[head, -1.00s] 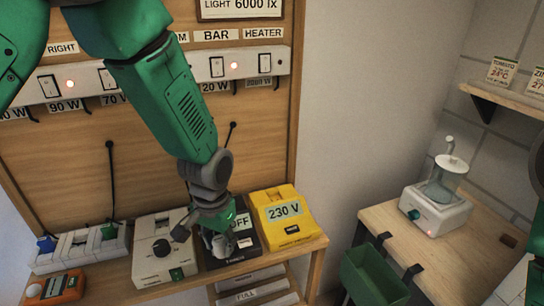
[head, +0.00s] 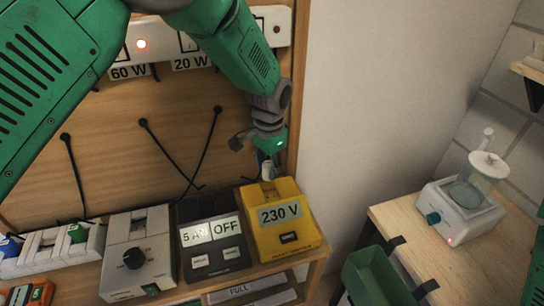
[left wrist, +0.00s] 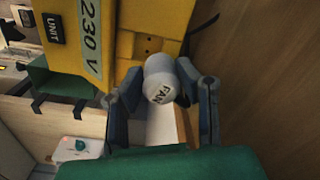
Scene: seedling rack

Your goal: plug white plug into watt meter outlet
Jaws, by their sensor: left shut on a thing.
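The yellow watt meter (head: 296,240), labelled 230 V, stands at the right end of the shelf. My left gripper (head: 268,172) is just above the meter's back edge in the head view. In the left wrist view the gripper (left wrist: 160,76) is shut on a white plug (left wrist: 158,66) labelled FAN. The plug is right by the outlet holes; I cannot tell whether it touches the face. My right gripper is not in view.
A black box (head: 212,258) reading OFF and a white box with a dial (head: 137,257) stand left of the meter. Black cables hang on the wooden back panel (head: 110,165). A green bin (head: 372,280) and a white device (head: 462,212) are at the right.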

